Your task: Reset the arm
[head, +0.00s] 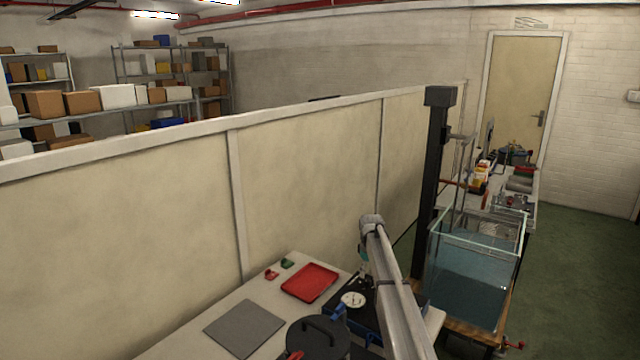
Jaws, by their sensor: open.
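My arm reaches up from the bottom edge in the head view, and its grey far joint is high over the bench. Below that joint my wrist hangs down, with my gripper (366,279) small and partly hidden beside the arm. It is open, and I see nothing held in it. It is above the far side of the bench, near a white round dial (352,299) and right of a red tray (311,281). I cannot tell whether it touches anything.
A grey mat (244,328) and a dark lidded pot (318,338) are on the bench (202,310). Small red (271,274) and green (287,263) pieces lie by the tray. A partition (300,180) stands behind. A glass water tank (470,290) and black column (431,190) stand right.

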